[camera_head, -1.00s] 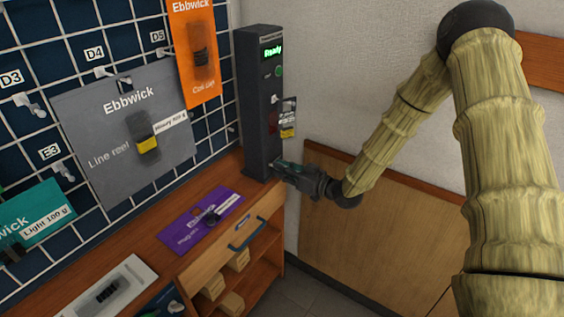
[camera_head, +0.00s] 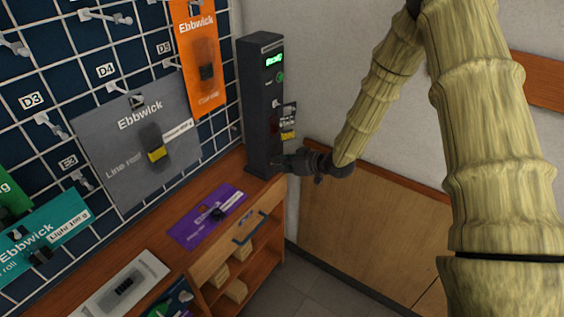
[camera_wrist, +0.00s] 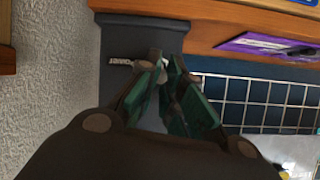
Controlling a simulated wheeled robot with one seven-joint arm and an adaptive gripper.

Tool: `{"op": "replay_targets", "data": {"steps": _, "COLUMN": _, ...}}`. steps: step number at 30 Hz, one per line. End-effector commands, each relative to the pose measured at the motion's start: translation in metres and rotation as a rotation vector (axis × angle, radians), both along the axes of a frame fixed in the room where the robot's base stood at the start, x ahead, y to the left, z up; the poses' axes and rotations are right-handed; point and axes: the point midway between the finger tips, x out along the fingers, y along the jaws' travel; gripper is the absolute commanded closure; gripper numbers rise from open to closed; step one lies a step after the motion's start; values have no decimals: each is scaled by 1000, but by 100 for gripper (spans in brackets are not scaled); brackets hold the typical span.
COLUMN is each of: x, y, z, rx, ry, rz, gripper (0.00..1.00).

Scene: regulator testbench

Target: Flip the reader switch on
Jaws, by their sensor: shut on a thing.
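The reader is a dark upright post (camera_head: 262,95) at the far end of the counter in the head view, with a lit green display (camera_head: 274,60) near its top. Its dark body also shows in the wrist view (camera_wrist: 118,38), with a small pale label (camera_wrist: 120,62) on it. My gripper (camera_head: 284,163) is at the lower front of the post. In the wrist view my green-padded fingers (camera_wrist: 166,65) come together at the post beside the label. They are shut on a small pale part there, apparently the reader switch, mostly hidden by the fingertips.
A purple card package (camera_head: 190,232) lies on the wooden counter, above a drawer with a blue handle (camera_head: 249,232). A grid wall with hanging packages (camera_head: 125,170) stands left. A small package (camera_head: 288,122) sits on the reader's front. A plain wall (camera_head: 325,70) is right.

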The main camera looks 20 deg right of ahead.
Motion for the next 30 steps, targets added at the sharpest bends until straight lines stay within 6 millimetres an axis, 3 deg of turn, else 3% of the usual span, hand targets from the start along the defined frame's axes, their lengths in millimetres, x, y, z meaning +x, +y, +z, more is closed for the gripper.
{"op": "replay_targets", "data": {"steps": 10, "x": 2, "y": -2, "z": 2, "rx": -1, "ry": -3, "rz": -4, "gripper": 100}}
{"op": "replay_targets", "data": {"steps": 12, "x": 2, "y": -2, "z": 2, "rx": -1, "ry": -3, "rz": -4, "gripper": 81}}
{"op": "replay_targets", "data": {"steps": 15, "x": 2, "y": -1, "z": 2, "rx": 0, "ry": -3, "rz": -3, "gripper": 66}}
{"op": "replay_targets", "data": {"steps": 30, "x": -6, "y": -7, "z": 7, "rx": 0, "ry": -2, "rz": -1, "gripper": 66}}
